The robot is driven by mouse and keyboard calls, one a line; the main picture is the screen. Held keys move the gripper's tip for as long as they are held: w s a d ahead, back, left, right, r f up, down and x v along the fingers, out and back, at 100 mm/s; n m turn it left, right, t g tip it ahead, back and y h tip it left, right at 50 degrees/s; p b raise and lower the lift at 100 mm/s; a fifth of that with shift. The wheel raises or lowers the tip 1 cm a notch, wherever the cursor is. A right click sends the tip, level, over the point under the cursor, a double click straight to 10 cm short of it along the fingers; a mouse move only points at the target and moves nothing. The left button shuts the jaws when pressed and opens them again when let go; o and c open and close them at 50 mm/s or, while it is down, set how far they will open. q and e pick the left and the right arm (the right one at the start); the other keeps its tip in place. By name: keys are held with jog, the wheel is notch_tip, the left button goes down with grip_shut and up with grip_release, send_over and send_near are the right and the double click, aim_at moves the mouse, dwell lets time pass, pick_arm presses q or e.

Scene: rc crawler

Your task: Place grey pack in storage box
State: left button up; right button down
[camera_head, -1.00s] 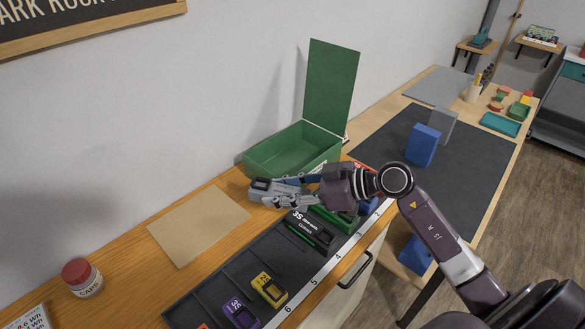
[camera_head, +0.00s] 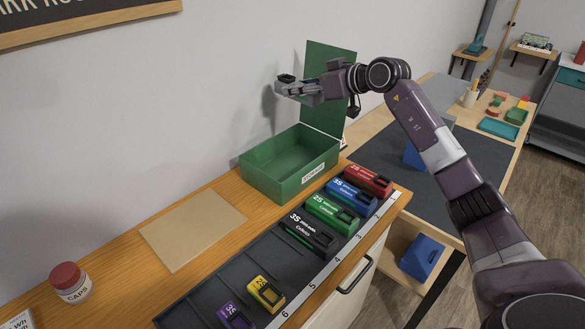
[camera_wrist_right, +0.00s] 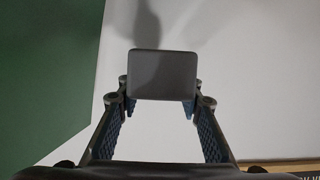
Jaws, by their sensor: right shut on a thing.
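My right gripper (camera_head: 298,90) is shut on the grey pack (camera_head: 286,79) and holds it in the air, above the back left part of the storage box. In the right wrist view the grey pack (camera_wrist_right: 163,75) sits between the two fingers. The storage box (camera_head: 274,185) is green, with its lid (camera_head: 329,113) standing open at the back right. The visible inside of the box looks empty. My left gripper is not in view.
A dark tray (camera_head: 205,292) in front of the box holds several coloured packs, among them a black pack (camera_head: 309,235) and a red pack (camera_head: 368,180). A tan mat (camera_head: 193,229) lies bare left of the box. A caps jar (camera_head: 71,283) stands at the left.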

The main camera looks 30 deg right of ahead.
notch_tip(320, 180, down, 20)
jog(key=shift+r, duration=0.2)
dwell(0.4)
